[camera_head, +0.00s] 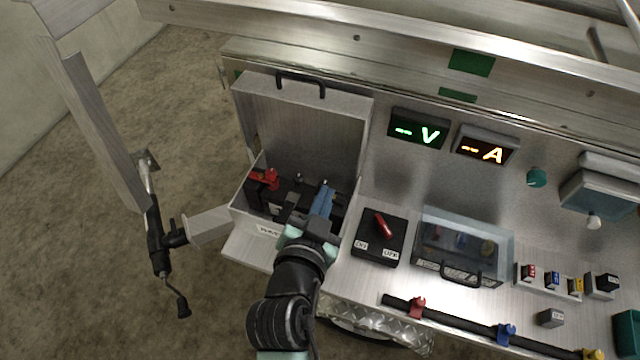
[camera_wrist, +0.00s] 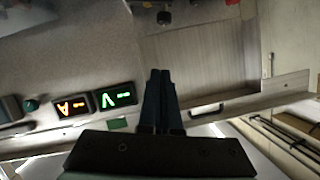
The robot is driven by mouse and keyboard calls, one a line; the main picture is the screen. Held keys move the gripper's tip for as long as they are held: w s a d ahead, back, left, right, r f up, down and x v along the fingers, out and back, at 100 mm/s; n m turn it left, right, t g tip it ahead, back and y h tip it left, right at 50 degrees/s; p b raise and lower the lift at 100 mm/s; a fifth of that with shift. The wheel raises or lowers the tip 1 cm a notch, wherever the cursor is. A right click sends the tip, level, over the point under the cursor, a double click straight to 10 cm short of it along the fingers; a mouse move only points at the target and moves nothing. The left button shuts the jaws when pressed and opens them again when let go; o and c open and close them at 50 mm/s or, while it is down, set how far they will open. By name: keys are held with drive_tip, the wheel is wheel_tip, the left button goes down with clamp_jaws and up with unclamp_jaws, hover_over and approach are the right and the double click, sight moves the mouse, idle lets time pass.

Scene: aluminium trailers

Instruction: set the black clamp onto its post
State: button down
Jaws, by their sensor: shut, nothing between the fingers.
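My gripper (camera_head: 325,190) is shut and empty, its bluish fingers reaching over the right part of an open metal box (camera_head: 243,215). In the wrist view its closed fingers (camera_wrist: 160,75) show in front of the box's lid. A red clamp (camera_head: 271,178) sits at the left inside the box. Small post-like knobs (camera_head: 298,178) show near the back of the box. Dark parts lie in the box in front of the fingers; I cannot tell for certain which is the black clamp. My gripper and wrist hide part of the box's right side. A dark knob (camera_wrist: 165,17) shows at the wrist view's top.
The box's raised lid (camera_head: 305,120) stands behind the gripper. To the right are a black switch box with a red lever (camera_head: 383,226), a clear-covered case (camera_head: 463,245) and a dark bar with coloured clips (camera_head: 460,325). A metal jack (camera_head: 157,240) stands left.

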hover_over(323, 181)
drive_tip(key=s+d, duration=0.2)
drive_tip(key=s, duration=0.1)
wheel_tip(323, 181, down, 2)
drive_tip(key=f, duration=0.1)
drive_tip(key=a+f, duration=0.1)
drive_tip(key=shift+f, duration=0.3)
drive_tip(key=shift+a+f, duration=0.35)
drive_tip(key=shift+f, duration=0.35)
drive_tip(key=shift+s, duration=0.1)
drive_tip(key=shift+a+f+b, duration=0.1)
drive_tip(key=shift+f+b, duration=0.05)
drive_tip(key=shift+b, duration=0.4)
drive_tip(key=shift+w+a+f+n+h+b, duration=0.2)
drive_tip(key=shift+a+f+n+h+b, duration=0.3)
drive_tip(key=shift+b, duration=0.6)
drive_tip(key=shift+w+a+n+b, duration=0.1)
drive_tip(key=shift+a+n+b, duration=0.15)
drive_tip(key=shift+n+b, duration=0.3)
drive_tip(key=shift+r, duration=0.1)
